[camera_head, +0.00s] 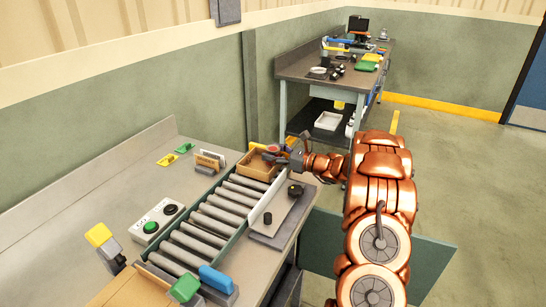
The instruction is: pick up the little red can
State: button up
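A small red object (272,148), which looks like the little red can, shows at the right rear part of a brown open box (245,171). The box sits at the far end of the roller conveyor (215,214). My gripper (276,154) reaches in from the right, at the box's right rear side, with its fingers right beside the red object. The view is too small to show whether the fingers touch it or are closed around it. The lower part of the red object is hidden.
A grey plate with black knobs (284,209) lies right of the rollers. A button box (158,221) stands to the left. Blue and green blocks (216,278) are at the near end. A second workbench (296,67) stands behind, with open floor to the right.

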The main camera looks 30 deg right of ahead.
jog(key=c, duration=1)
jog(key=shift+r, duration=0.1)
jog(key=shift+c, duration=0.2)
